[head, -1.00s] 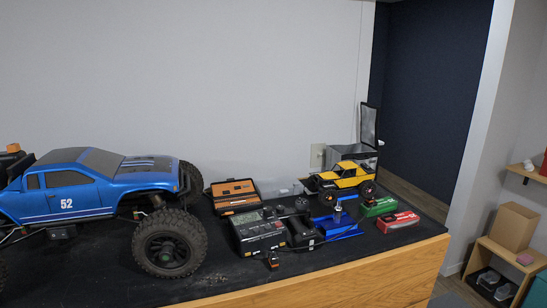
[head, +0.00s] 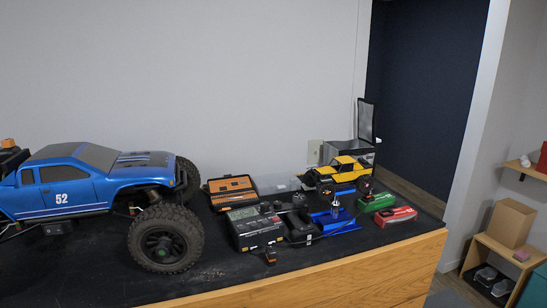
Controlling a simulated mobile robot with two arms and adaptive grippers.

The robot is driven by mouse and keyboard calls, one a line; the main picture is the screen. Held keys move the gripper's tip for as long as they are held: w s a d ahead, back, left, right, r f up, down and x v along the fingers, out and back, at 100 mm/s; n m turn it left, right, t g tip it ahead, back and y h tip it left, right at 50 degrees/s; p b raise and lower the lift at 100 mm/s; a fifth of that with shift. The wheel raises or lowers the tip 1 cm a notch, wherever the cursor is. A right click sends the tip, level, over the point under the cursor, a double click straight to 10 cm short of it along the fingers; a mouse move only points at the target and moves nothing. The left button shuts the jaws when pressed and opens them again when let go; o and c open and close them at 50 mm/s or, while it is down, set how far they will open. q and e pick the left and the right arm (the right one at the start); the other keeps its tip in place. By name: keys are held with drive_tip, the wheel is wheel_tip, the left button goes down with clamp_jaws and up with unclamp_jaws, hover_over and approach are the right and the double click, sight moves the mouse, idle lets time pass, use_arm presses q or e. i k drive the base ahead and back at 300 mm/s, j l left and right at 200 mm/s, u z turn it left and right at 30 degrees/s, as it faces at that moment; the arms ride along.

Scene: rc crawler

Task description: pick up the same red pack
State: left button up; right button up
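A red pack (head: 397,217) lies flat on the black bench top, near its right front corner. It is a small block with lighter markings on its side. A green pack (head: 376,202) lies just behind and to the left of it, with a small gap or contact that I cannot tell. Neither of my grippers shows in the head view.
A big blue crawler (head: 75,190) fills the left of the bench (head: 300,283). A charger (head: 257,231), an orange-lined tool case (head: 232,192), a blue stand (head: 337,222) and a yellow crawler (head: 345,172) crowd left of the packs. An open grey box (head: 350,150) stands behind.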

sight(385, 218)
drive_tip(key=i+l+u, duration=0.1)
drive_tip(key=l, duration=0.35)
drive_tip(key=i+l, duration=0.1)
drive_tip(key=l, duration=0.35)
drive_tip(key=i+l+u, duration=0.15)
drive_tip(key=l, duration=0.3)
